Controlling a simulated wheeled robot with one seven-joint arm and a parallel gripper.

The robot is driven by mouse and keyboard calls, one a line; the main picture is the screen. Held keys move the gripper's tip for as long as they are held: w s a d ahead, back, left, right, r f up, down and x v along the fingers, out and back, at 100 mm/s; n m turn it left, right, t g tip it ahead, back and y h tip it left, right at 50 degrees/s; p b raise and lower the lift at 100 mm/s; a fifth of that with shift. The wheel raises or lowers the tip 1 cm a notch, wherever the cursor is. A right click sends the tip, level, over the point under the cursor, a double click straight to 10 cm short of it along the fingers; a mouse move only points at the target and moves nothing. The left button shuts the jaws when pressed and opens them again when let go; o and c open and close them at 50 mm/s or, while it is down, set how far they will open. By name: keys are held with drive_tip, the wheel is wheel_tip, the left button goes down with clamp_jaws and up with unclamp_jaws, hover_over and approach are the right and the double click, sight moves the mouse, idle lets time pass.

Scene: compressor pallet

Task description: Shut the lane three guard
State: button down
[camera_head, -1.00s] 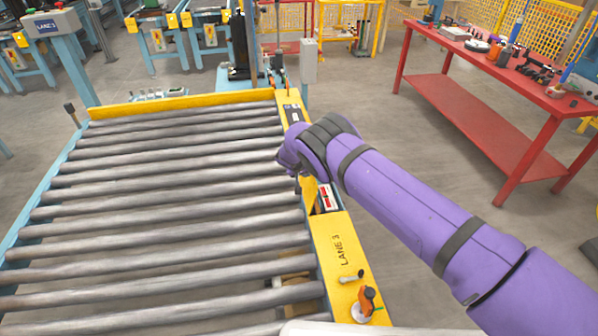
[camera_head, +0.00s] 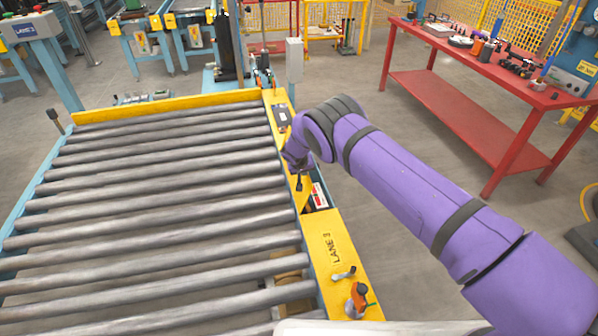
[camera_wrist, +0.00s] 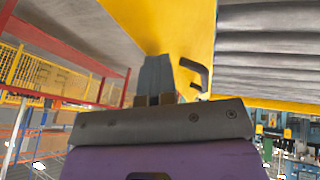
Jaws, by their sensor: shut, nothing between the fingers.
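The lane three guard appears to be the yellow flap (camera_head: 305,199) on the yellow side rail (camera_head: 328,236) marked LANE 3. It stands raised beside an opening with a red and white label (camera_head: 319,195). In the wrist view a yellow panel (camera_wrist: 190,25) with a black handle (camera_wrist: 200,75) fills the upper middle. My gripper (camera_wrist: 157,75) is shut and empty, its tips against or very near the panel, left of the handle. In the head view my gripper (camera_head: 298,182) is at the flap, partly hidden by my purple wrist; contact cannot be told.
The grey roller conveyor (camera_head: 170,200) lies left of the rail. An orange-handled device (camera_head: 358,297) and a small metal lever (camera_head: 343,272) stand on the rail's near end. A red bench (camera_head: 455,110) with tools is at right. Floor between is clear.

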drive_tip(key=w+d+f+y, duration=0.2)
drive_tip(key=d+f, duration=0.5)
drive_tip(key=f, duration=0.1)
drive_tip(key=w+d+f+m+g+y, duration=0.1)
drive_tip(key=w+d+f+y, duration=0.1)
drive_tip(key=d+f, duration=0.5)
drive_tip(key=shift+f+g+y, duration=0.3)
drive_tip(key=shift+f+y, duration=0.05)
drive_tip(key=shift+y, duration=0.15)
drive_tip(key=shift+s+f, duration=0.2)
idle(0.4)
drive_tip(key=shift+r, duration=0.1)
